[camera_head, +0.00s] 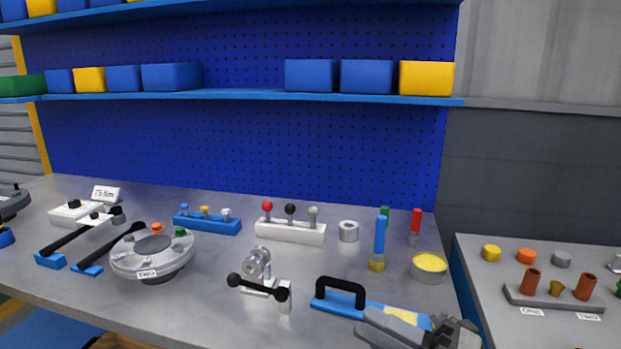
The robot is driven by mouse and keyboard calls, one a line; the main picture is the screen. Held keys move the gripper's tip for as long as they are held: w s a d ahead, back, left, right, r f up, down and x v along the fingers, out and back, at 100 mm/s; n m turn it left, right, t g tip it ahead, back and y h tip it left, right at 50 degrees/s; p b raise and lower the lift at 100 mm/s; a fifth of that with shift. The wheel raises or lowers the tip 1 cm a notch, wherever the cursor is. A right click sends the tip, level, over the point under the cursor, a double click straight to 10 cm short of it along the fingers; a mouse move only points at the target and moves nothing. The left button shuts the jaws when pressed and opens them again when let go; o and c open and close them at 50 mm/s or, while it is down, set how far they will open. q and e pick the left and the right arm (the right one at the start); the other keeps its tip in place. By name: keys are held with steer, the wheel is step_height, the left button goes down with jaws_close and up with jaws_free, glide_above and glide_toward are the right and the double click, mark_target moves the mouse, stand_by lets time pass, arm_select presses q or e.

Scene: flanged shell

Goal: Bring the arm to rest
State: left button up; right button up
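The flanged shell (125,262) is a round grey metal body on the left half of the bench, with an orange and a green knob on its rim and a small white label on its front. My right gripper (455,335) shows at the bottom edge, right of centre, low over the bench's front right part. It is seen from above and cut off by the frame, so I cannot tell whether its fingers are open or hold anything. It is well apart from the shell. My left gripper does not show.
A blue tool with a black handle (343,288) lies just left of my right gripper. A metal fixture with a black crossbar (259,287) stands at the front middle. A yellow-topped round tin (429,267) stands behind the gripper. A side table (483,290) holds small parts.

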steer(key=s+d+f+m+t+h, duration=0.1)
steer(key=d+f+m+t+h, duration=0.2)
steer(key=f+m+h, duration=0.7)
steer(key=s+d+f+m+t+h, duration=0.1)
steer(key=d+f+m+t+h, duration=0.15)
steer(key=f+m, duration=0.7)
steer(key=s+f+m+g+h, duration=0.3)
steer(key=s+f+m+g, duration=0.1)
steer(key=s+f+m, duration=0.3)
steer(key=s+m, duration=0.2)
steer(key=m, duration=0.2)
steer(key=shift+s+f, duration=0.15)
steer(key=shift+f, duration=0.05)
steer(key=shift+a+h, duration=0.1)
steer(key=shift+h, duration=0.15)
